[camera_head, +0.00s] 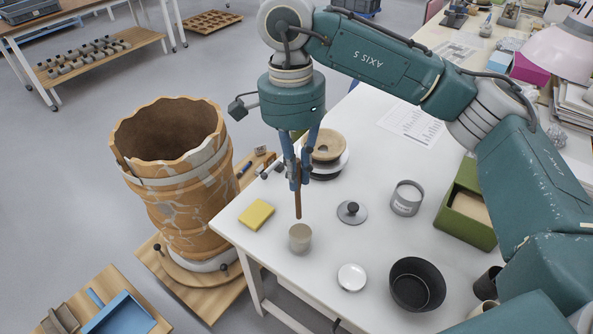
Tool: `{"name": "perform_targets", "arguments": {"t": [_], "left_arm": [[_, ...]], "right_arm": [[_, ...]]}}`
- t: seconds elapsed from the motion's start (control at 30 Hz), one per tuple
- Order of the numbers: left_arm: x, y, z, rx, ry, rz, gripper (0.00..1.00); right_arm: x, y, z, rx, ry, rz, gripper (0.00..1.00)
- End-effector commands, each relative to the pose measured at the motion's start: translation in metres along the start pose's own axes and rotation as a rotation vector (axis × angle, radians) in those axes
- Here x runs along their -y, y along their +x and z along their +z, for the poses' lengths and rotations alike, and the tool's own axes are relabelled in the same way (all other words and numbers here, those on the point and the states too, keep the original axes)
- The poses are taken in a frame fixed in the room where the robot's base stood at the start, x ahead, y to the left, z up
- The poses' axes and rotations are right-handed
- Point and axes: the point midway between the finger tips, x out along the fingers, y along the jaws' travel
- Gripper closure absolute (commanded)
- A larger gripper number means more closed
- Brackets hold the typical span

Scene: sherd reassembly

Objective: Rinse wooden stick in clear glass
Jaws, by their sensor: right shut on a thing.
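My right gripper (295,183) is shut on the wooden stick (298,205), a thin brown rod that hangs almost upright with its lower end down. The stick's upper part is hidden between the fingers. Just below its tip, near the table's left edge, stands a small pale beige-grey cup (300,240), which looks like the glass; I cannot tell how clear it is or what is in it. The tip shows just above the cup's rim; the exact gap is hard to judge. My left gripper is not in view.
On the white table (322,262) lie a yellow sponge (256,214), a knobbed lid (352,211), a grey tin (407,198), a white dish (351,278), a black bowl (417,285) and a green box (467,215). A large cracked vessel (180,185) stands left of the table.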

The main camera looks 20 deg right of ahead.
Motion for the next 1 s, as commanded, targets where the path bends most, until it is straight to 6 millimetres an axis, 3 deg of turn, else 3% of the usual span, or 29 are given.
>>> {"name": "perform_targets", "arguments": {"t": [0.57,1.0], "left_arm": [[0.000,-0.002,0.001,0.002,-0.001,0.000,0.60],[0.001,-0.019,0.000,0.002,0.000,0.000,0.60]], "right_arm": [[0.000,-0.002,0.000,0.000,0.000,0.000,1.00],[-0.003,-0.031,0.000,0.000,0.000,0.000,1.00]]}}
